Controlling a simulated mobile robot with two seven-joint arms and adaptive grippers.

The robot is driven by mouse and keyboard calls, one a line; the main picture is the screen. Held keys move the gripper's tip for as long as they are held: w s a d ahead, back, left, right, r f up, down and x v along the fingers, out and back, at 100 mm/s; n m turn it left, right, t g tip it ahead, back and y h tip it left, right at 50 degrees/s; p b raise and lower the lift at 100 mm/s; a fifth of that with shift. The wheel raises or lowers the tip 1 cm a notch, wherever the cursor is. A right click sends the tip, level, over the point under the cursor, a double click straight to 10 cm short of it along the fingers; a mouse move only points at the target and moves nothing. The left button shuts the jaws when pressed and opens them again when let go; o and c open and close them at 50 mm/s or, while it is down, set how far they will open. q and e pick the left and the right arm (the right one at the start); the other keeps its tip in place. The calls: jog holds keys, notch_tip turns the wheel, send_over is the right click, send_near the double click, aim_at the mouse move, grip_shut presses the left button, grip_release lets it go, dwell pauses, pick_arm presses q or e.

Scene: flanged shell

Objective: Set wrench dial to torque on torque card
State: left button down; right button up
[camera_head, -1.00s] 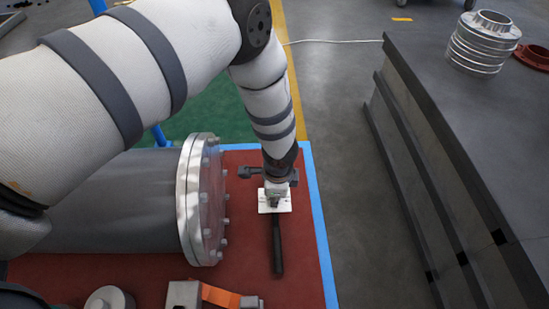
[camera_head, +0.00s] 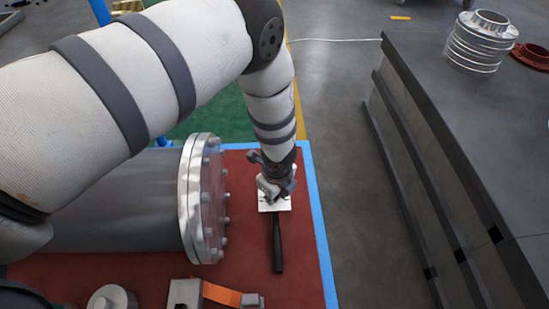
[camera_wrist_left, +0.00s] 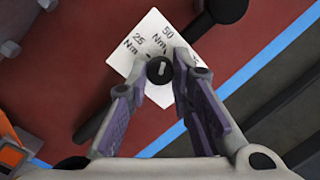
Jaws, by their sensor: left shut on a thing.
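The torque wrench lies on the red surface, its black handle (camera_head: 277,246) toward the front. In the left wrist view the handle (camera_wrist_left: 95,120) runs to the lower left and the round dark head (camera_wrist_left: 226,8) is at the top right. A white card (camera_head: 266,203) sits across the wrench; in the left wrist view the card (camera_wrist_left: 148,28) shows 25 Nm and 50 Nm, with another marking hidden by a finger. My left gripper (camera_head: 275,192) points down and is shut on the black dial (camera_wrist_left: 159,70), which bears a short light mark. My right gripper is not in view.
A grey flanged shell (camera_head: 120,208) with a bolted clear cover stands left of the wrench. A metal block with an orange strap (camera_head: 221,295) lies in front. Blue edging (camera_head: 318,230) bounds the red surface. A dark bench (camera_head: 470,130) stands at right.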

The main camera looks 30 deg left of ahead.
aim_at(276, 207)
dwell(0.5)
pick_arm(q)
jog(key=c, duration=1.4)
grip_release()
jog(key=shift+r, duration=0.1)
jog(key=r, duration=0.4)
jog(key=s+d+r, duration=0.1)
jog(key=r, duration=0.6)
jog(key=shift+s+d+r, duration=0.2)
jog(key=shift+r, duration=0.15)
